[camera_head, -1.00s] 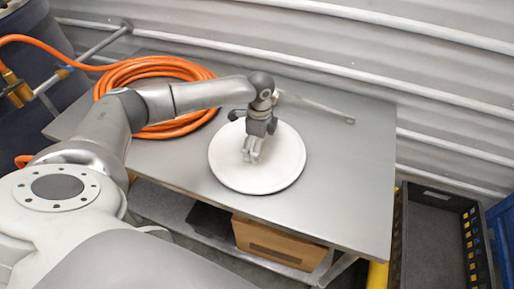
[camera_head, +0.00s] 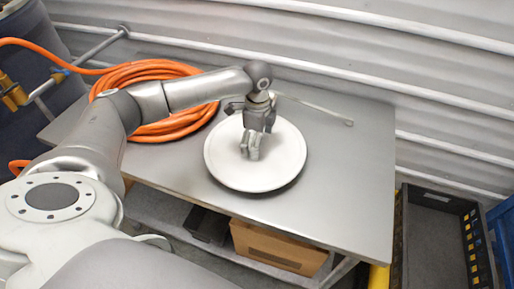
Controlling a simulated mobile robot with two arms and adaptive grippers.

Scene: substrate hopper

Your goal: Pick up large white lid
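The large white lid (camera_head: 225,165) is a round, pale disc over the middle of the grey metal table (camera_head: 350,190). A dark shadow shows under its lower right edge, and it appears slightly raised from the tabletop, roughly level. My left gripper (camera_head: 250,153) points down at the lid's middle with its fingers close together. It appears shut on the lid at its centre; the exact grip point is hidden by the fingers. My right gripper is not in view.
A coiled orange hose (camera_head: 185,127) lies on the table's left, under my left arm. A thin metal rod (camera_head: 320,108) lies behind the lid. The table's right side is clear. A cardboard box (camera_head: 275,248) sits below; a black crate (camera_head: 435,240) stands at right.

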